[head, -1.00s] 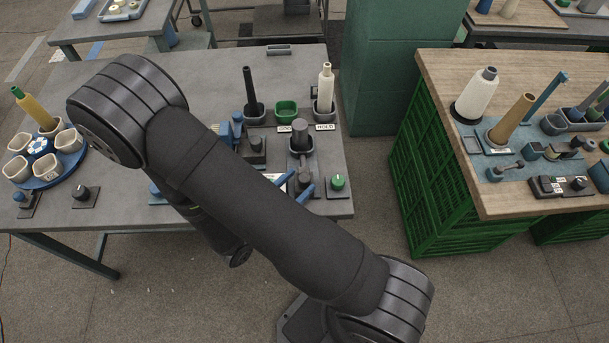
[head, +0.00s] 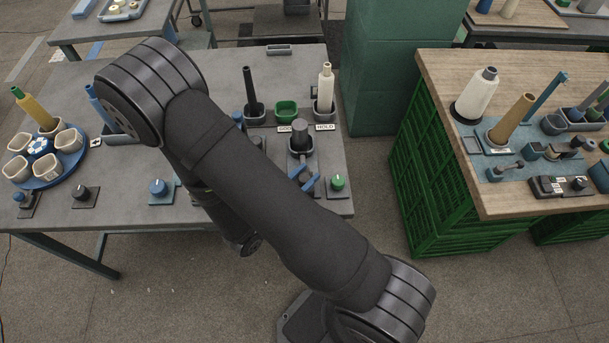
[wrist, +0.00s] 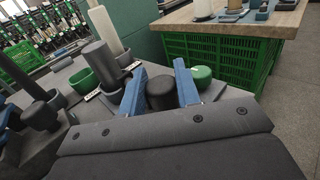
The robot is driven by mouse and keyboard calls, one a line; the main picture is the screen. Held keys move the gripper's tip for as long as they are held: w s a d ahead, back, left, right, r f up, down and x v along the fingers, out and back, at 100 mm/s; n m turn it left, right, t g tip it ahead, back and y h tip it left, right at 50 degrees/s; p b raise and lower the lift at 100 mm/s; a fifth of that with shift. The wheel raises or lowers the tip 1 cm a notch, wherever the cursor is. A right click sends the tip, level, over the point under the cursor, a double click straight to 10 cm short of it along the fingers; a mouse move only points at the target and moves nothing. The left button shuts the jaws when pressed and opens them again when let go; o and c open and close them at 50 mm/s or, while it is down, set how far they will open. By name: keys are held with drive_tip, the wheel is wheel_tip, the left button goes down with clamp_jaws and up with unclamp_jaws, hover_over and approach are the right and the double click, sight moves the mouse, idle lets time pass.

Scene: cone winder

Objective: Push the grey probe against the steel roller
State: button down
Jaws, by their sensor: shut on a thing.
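My gripper (wrist: 160,92) has two blue fingers, shut on a dark grey, round-topped piece that I take for the grey probe (wrist: 160,95). In the head view my gripper (head: 308,182) shows beyond my arm, near the table's right front edge. A thick grey upright cylinder, which looks like the steel roller (wrist: 99,64), stands in a grey holder just ahead and left of the fingers. It also shows in the head view (head: 300,134), behind the gripper. I cannot tell whether probe and roller touch. The probe's lower part is hidden by my gripper.
A green knob (head: 338,182) sits close to the right of the fingers. A green bowl (head: 286,111), a dark cone (head: 250,90) and a cream cone (head: 326,85) stand behind. A blue knob (head: 158,187) is at the front left. My arm hides the table's middle.

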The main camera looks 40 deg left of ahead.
drive_tip(key=shift+w+a, duration=1.1)
drive_tip(key=shift+a, duration=0.1)
drive_tip(key=c, duration=1.1)
unclamp_jaws()
drive_tip(key=s, duration=1.7)
drive_tip(key=shift+s, duration=0.15)
drive_tip(key=w, duration=1.7)
drive_tip(key=shift+w, duration=0.1)
